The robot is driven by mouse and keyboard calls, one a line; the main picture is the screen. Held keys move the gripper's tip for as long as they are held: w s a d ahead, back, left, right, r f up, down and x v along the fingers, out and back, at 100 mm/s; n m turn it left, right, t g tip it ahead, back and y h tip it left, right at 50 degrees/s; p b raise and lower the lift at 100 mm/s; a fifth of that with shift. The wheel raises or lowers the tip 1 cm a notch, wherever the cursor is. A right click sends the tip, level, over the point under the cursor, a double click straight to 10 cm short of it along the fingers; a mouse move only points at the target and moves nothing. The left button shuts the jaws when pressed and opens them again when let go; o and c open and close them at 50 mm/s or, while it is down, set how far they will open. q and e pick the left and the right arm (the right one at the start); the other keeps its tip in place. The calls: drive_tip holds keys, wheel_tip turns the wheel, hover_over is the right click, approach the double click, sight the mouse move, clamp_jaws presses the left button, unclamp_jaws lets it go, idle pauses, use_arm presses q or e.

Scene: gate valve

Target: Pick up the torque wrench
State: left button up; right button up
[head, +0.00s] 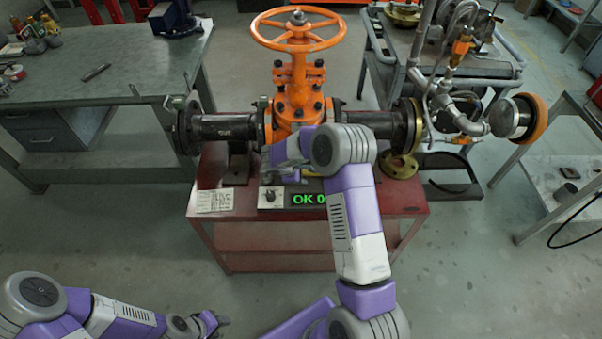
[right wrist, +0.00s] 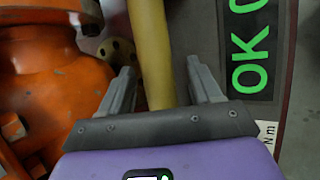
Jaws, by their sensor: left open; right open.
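A yellow bar (right wrist: 150,40), which I take to be the torque wrench's handle, runs between the fingers of my right gripper (right wrist: 160,68) in the right wrist view. The fingers are apart on either side of it, with gaps to the bar. In the head view my right gripper (head: 274,166) is low over the red cart, in front of the orange gate valve (head: 297,85). My right arm hides most of the wrench there. My left gripper (head: 212,322) is open and empty at the bottom left, far from the cart.
The red cart (head: 280,233) carries the valve, its dark pipes, a paper sheet (head: 215,200) and a display reading OK (head: 306,199). A brass ring (head: 400,165) lies at its right. A workbench (head: 110,75) stands left. The floor in front is clear.

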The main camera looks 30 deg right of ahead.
drive_tip(key=shift+d+f, duration=0.1)
clamp_jaws()
idle(0.3)
drive_tip(key=shift+w, duration=0.1)
